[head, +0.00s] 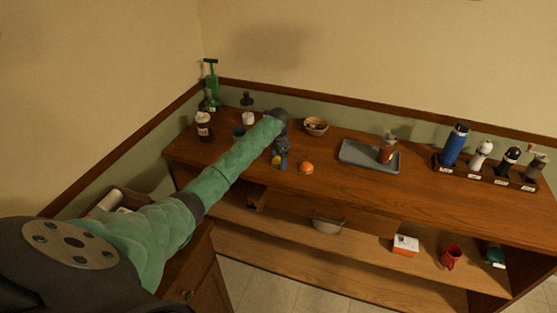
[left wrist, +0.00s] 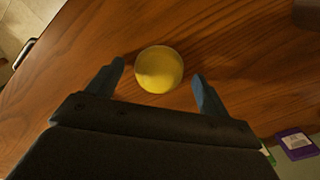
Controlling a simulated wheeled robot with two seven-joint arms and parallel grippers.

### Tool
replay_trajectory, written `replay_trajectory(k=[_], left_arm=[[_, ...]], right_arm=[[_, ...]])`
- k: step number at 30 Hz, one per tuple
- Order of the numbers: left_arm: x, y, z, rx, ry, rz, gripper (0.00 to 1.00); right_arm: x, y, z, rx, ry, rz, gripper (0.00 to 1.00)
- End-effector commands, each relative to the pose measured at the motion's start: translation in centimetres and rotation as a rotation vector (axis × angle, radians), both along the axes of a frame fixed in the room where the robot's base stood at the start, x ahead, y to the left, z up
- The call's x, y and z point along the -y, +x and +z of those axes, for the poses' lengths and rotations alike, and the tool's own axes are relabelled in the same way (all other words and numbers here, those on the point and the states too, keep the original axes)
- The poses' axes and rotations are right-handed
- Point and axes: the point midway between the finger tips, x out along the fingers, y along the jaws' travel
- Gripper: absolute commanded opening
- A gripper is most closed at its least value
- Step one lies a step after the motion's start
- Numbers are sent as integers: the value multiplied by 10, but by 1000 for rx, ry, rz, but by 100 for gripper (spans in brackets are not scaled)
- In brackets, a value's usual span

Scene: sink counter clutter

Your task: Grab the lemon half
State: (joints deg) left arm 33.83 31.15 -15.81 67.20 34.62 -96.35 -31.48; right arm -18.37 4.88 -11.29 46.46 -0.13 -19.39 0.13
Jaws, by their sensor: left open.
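The lemon half (left wrist: 159,69) is a round yellow piece lying on the wooden counter, seen from above in the left wrist view. In the head view a small yellow part of it (head: 276,160) shows beside my left gripper (head: 281,161), which partly hides it. My left gripper is open in the left wrist view (left wrist: 158,84), with one blue-grey finger on each side of the lemon half. Gaps show between the fingers and the lemon, so neither finger appears to touch it. My right gripper is not in view.
An orange round fruit (head: 306,168) lies just right of my left gripper. A bowl (head: 316,127) stands behind, and a grey tray (head: 352,158) with a brown item is to the right. A dark cup (head: 239,132) and a jar (head: 204,127) stand left. The counter's front edge is close.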

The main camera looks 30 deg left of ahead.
Motion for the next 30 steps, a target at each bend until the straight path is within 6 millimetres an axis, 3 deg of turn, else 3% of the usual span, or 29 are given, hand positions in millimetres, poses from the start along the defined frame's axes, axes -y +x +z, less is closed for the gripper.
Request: replay_trajectory(k=[7, 15, 28, 30], left_arm=[[0, 0, -1, 0, 0, 0, 80], [0, 0, -1, 0, 0, 0, 31], [0, 1, 8, 2, 0, -2, 31], [0, 1, 15, 4, 0, -2, 31]], right_arm=[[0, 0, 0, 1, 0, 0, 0], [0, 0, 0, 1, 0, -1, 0], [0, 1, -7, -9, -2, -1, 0], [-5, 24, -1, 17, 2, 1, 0]])
